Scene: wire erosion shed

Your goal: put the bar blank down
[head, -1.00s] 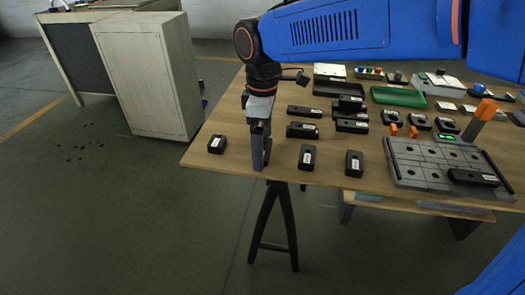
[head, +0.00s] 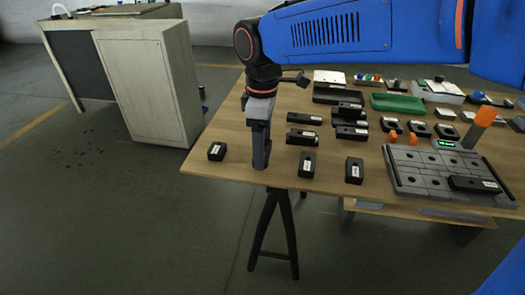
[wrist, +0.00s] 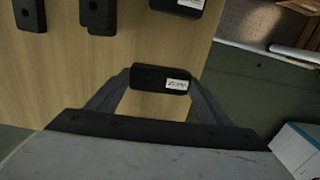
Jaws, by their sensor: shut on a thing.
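My gripper (head: 261,165) hangs low over the wooden table near its front edge in the head view, pointing down. In the wrist view its two fingers (wrist: 161,88) stand at either end of a small black bar blank (wrist: 148,77) with a white label and are shut on it. In the head view the held blank is hidden by the fingers. I cannot tell whether its underside touches the table (head: 285,176).
Similar labelled black blocks stand close by: one left (head: 216,151), two right (head: 307,164) (head: 354,170), several behind. A grey fixture plate (head: 412,183) lies at the right, a green tray (head: 398,103) at the back. Bare wood lies around my gripper.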

